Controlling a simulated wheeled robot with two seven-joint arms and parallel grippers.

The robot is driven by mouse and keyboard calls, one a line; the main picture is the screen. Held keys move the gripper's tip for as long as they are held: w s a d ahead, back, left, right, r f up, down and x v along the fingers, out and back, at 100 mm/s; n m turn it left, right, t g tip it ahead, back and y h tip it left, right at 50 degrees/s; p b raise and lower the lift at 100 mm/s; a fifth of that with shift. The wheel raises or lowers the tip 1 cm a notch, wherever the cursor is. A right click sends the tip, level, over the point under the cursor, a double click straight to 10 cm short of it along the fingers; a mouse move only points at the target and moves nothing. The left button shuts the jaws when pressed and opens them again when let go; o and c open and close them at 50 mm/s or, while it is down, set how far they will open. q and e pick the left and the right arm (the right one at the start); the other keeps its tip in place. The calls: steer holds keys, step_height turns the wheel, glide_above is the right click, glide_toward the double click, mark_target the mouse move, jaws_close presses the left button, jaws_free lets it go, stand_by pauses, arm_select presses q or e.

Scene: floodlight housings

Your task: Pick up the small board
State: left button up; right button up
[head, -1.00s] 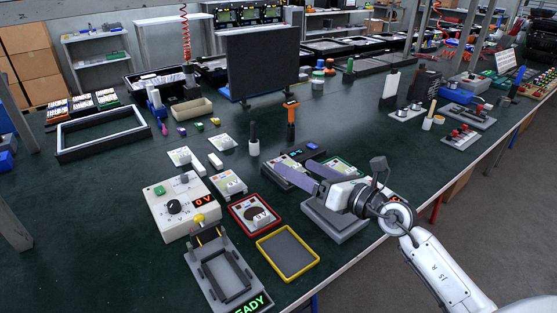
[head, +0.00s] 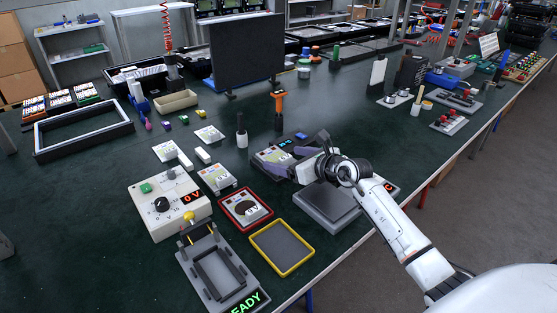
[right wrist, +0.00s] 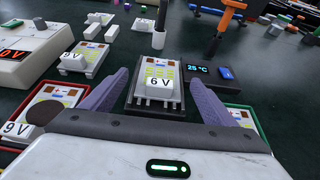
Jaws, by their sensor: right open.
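A small board (right wrist: 158,78) marked 6 V, white with a raised white block, sits on a dark block beside a 25 °C display (right wrist: 198,70) in the right wrist view. In the head view this dark unit (head: 287,146) is partly covered by my right gripper (head: 280,160). My right gripper is open. Its two lavender fingers lie either side of the board in the right wrist view, with nothing held. I cannot tell how far above the board they are. My left gripper is not in view.
A red-framed tray (head: 246,209) with a 9 V board, a yellow-rimmed tray (head: 281,248) and a grey pad (head: 326,207) lie nearby. A white control box (head: 170,207) showing 0 V and several boards stand left. An orange-handled tool (head: 278,108) stands upright behind the unit.

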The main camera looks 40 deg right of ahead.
steer(key=shift+w+f, duration=0.25)
steer(key=shift+w, duration=0.4)
steer(key=c, duration=1.1)
step_height(320, 180, up, 10)
steer(key=shift+r+p, duration=0.1)
steer(key=shift+p, duration=0.4)
steer(key=shift+c, duration=0.2)
